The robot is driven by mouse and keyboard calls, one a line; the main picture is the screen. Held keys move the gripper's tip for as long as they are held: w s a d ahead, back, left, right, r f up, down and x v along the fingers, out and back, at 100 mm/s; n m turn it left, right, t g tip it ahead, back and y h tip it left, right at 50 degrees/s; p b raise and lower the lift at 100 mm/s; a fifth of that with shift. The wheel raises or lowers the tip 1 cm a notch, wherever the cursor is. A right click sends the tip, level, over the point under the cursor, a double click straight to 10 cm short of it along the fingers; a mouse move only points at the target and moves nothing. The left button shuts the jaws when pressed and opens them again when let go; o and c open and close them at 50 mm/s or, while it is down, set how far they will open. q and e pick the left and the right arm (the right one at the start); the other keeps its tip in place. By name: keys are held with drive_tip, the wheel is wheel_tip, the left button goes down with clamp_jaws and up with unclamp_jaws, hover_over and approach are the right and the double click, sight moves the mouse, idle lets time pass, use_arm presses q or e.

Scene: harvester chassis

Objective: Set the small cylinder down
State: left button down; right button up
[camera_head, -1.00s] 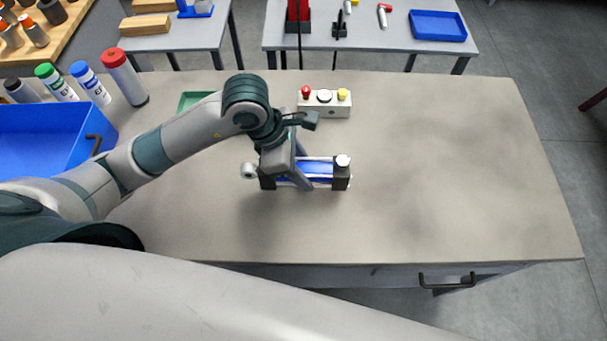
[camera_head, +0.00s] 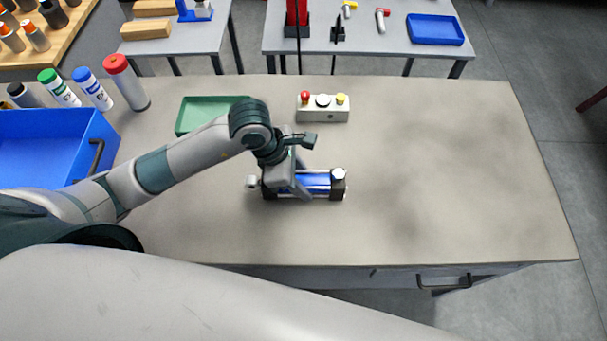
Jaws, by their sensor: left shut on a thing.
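The small cylinder (camera_head: 318,184) has a blue body, dark end blocks, a light ring at its left end and a white cap at its right. It lies level, lengthwise across the picture, at the middle of the workbench (camera_head: 440,170). My left gripper (camera_head: 302,194) comes down over its left half and is shut on it, hiding part of the body. The cylinder looks at or very close to the bench top; I cannot tell whether it touches. My right gripper is not in view.
A green tray (camera_head: 186,122) lies behind my left arm. A blue bin (camera_head: 99,150) and several bottles (camera_head: 127,85) stand at the left. The bench's right side is clear.

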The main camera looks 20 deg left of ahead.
use_arm(q)
drive_tip(key=shift+w, duration=0.1)
drive_tip(key=c, duration=1.2)
unclamp_jaws()
drive_tip(key=shift+a+r+b, duration=0.2)
drive_tip(key=shift+r+b, duration=0.15)
drive_tip(key=shift+r, duration=0.2)
drive_tip(key=b+v, duration=0.2)
drive_tip(key=v, duration=0.7)
drive_tip(key=shift+a+b, duration=0.1)
drive_tip(key=shift+b, duration=0.25)
drive_tip(key=shift+v, duration=0.9)
